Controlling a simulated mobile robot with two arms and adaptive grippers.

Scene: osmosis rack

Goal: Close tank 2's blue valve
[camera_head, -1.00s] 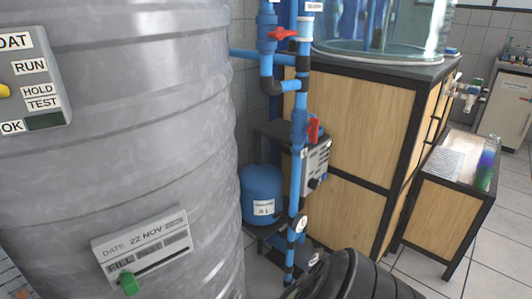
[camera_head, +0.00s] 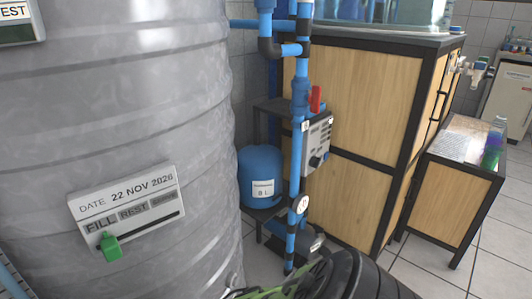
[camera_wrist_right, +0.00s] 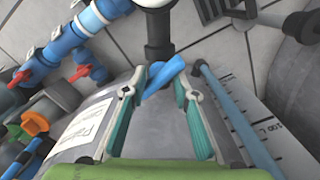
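A blue valve handle (camera_wrist_right: 164,74) shows in the right wrist view, tilted, beside a dark pipe fitting (camera_wrist_right: 158,38). My right gripper (camera_wrist_right: 160,82) is open, with its teal-padded fingers on either side of the handle near the tips. I cannot tell whether they touch it. A large grey tank (camera_head: 120,110) fills the left of the head view; its number is not readable. In the head view my right arm enters at the bottom and the gripper's fingertips are hidden. My left gripper is not in view.
A blue vertical pipe (camera_head: 294,180) with a red valve handle (camera_head: 316,99) stands right of the tank, near a small blue vessel (camera_head: 262,175). A wooden cabinet (camera_head: 350,130) stands behind. A light-blue tube (camera_wrist_right: 232,115) runs beside the gripper's right finger.

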